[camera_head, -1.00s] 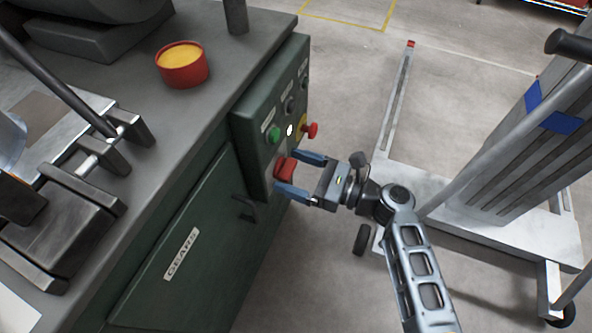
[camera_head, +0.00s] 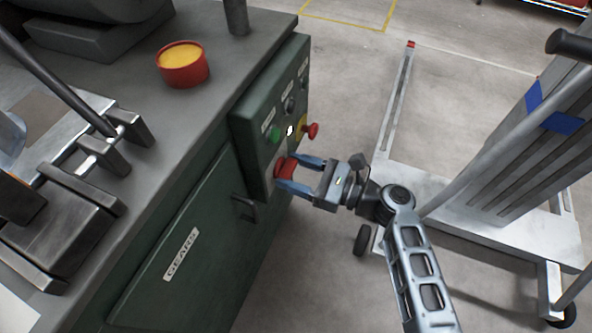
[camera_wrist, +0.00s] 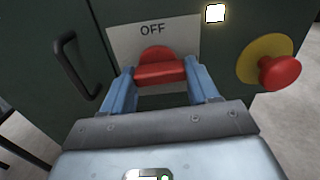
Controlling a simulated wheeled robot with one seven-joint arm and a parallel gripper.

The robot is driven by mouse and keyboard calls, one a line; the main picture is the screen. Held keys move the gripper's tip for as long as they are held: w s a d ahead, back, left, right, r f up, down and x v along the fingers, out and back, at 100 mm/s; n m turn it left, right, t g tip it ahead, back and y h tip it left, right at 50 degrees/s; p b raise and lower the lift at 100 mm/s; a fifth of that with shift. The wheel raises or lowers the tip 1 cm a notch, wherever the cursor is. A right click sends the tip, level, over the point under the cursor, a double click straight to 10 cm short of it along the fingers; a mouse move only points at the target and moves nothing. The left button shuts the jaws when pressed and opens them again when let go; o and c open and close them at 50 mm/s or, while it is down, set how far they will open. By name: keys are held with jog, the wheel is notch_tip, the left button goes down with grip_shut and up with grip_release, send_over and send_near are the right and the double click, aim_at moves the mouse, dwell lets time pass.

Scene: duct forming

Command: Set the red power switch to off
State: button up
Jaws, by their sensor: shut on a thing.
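The red power switch (camera_head: 285,168) is on the front of the green control panel. In the wrist view the red switch (camera_wrist: 158,70) sits on a pale plate (camera_wrist: 122,42) marked OFF above it. My gripper (camera_head: 292,174) reaches it from the right, its two blue fingers shut on the sides of the switch. The gripper (camera_wrist: 163,80) shows one finger on each side of the switch's red handle. The lower part of the plate is hidden by my gripper.
A red emergency button (camera_head: 312,130) on yellow, a green button (camera_head: 275,132) and a lit white lamp (camera_head: 290,131) are close above. A black door handle (camera_head: 245,207) is to the lower left. A wheeled lift (camera_head: 490,205) stands at right.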

jog(key=n+b, duration=0.1)
jog(key=n, duration=0.3)
jog(key=shift+f+n+b, duration=0.1)
jog(key=shift+n+b, duration=0.2)
jog(key=shift+s+n+b, duration=0.1)
jog(key=shift+n+b, duration=3.75)
jog(key=shift+n, duration=2.45)
jog(key=o, duration=1.1)
jog(key=shift+c, duration=0.2)
jog(key=shift+r, duration=0.2)
